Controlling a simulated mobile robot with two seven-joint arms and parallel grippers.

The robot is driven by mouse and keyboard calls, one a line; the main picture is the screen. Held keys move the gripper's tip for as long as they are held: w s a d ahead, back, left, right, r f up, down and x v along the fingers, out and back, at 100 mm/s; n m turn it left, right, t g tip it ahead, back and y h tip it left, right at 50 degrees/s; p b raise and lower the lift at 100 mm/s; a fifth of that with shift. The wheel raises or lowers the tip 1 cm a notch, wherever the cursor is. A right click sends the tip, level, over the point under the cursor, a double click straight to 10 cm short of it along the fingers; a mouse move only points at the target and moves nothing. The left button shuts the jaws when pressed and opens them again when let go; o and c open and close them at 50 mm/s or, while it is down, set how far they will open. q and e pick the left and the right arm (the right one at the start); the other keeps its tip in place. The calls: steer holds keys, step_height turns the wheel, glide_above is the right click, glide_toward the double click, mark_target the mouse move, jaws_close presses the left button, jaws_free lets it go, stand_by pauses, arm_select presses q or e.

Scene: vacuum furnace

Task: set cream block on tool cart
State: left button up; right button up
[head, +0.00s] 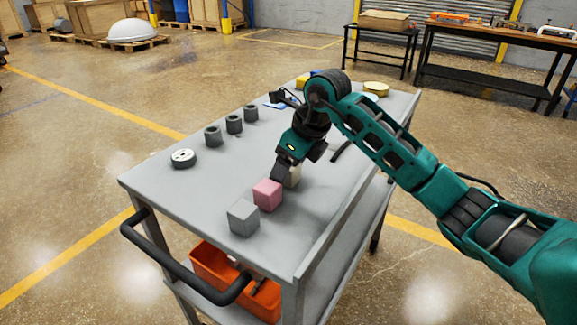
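The cream block (293,177) is at the tool cart's grey top (205,195), just behind the pink block (267,194). It is partly hidden by the pink block and my gripper. It looks level with the other blocks, though its underside is hidden. My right gripper (281,172) points down at the cream block; one dark finger shows against its left side. The other finger is not clearly visible, so I cannot tell whether the gripper grips the block. My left gripper is not in view.
A grey block (243,217) sits in front of the pink one. Dark cylinders (234,124) and a round gauge-like disc (183,158) stand at the left. An orange bin (213,265) is on the lower shelf.

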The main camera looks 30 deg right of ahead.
steer(key=p+v, duration=0.1)
steer(key=v, duration=1.1)
steer(key=shift+p, duration=0.3)
